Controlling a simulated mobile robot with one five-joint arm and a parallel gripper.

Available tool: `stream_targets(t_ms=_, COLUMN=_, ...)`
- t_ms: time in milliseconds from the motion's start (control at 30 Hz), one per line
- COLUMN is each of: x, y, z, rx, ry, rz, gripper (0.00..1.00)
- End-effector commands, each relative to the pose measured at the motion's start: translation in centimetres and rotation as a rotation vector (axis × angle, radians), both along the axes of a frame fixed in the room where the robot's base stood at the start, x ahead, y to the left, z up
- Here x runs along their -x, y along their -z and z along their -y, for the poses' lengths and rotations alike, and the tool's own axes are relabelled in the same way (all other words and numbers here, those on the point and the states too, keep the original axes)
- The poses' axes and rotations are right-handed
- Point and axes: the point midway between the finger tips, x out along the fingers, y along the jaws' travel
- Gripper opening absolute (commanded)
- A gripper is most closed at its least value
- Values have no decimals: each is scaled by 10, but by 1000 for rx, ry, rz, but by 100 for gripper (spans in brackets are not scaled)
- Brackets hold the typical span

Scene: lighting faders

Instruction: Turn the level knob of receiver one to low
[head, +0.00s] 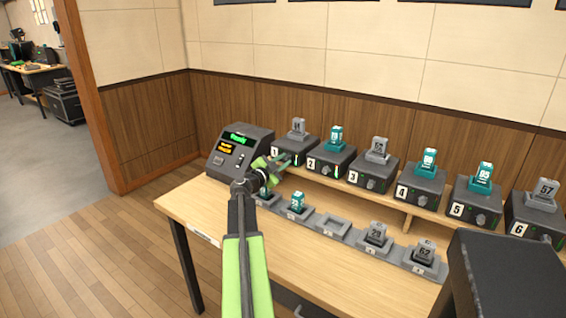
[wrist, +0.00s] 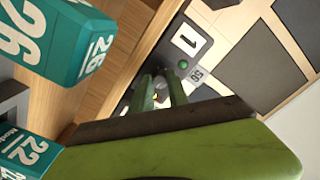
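Receiver one (head: 293,152) is a dark box labelled 1 at the left end of the raised shelf, with a grey tagged unit standing on top. In the wrist view its front panel (wrist: 190,40) shows the 1 label and a lit green lamp (wrist: 183,64). My gripper (head: 283,160) is at the front of this box. In the wrist view its two green fingers (wrist: 160,88) point at the panel and stand apart. A small dark knob (wrist: 159,82) shows between the tips, partly hidden by them. I cannot tell whether the fingers touch it, nor its setting.
Receivers 2 (head: 331,161) to 6 stand in a row to the right. A dark console (head: 239,152) with a lit display is at the left. A row of grey trays (head: 333,226) with tagged packs lies in front on the wooden table (head: 270,250). One tray is empty.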

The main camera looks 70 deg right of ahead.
Motion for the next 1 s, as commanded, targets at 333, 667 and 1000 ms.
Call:
stream_targets(t_ms=333, x=0, y=0, z=0, rx=-1, ry=1, rz=0, gripper=0)
stream_targets(t_ms=667, x=0, y=0, z=0, rx=-22, ry=2, rz=-77, gripper=0)
stream_targets(t_ms=1000, x=1, y=1, z=-1, rx=-91, ry=2, rz=-342, gripper=0)
